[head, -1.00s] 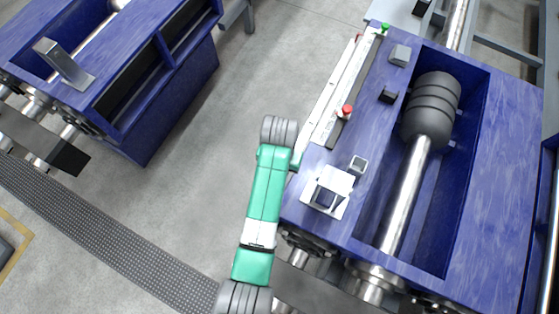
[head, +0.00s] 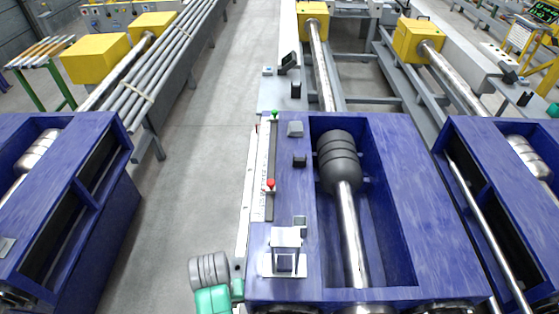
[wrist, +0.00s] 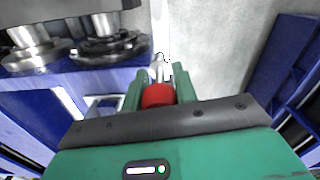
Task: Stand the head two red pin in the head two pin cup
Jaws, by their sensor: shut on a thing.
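The red pin (wrist: 158,95) is between the fingers of my gripper (wrist: 159,72) in the wrist view. My gripper is shut on its red part, and a pale metal end sticks out beyond the fingertips. In the head view only part of my arm shows at bottom left, beside the blue housing; the gripper and held pin are not visible there. A small grey square open-topped cup (head: 300,222) stands on the blue housing behind a white bracket (head: 285,250). I cannot tell for certain whether it is the head two pin cup.
The blue housing (head: 410,215) has a deep open recess with a dark roller and shiny shaft (head: 348,225). A scale strip along its left edge carries a red knob (head: 270,184) and a green knob (head: 275,114). Another blue housing (head: 70,220) stands left across clear floor.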

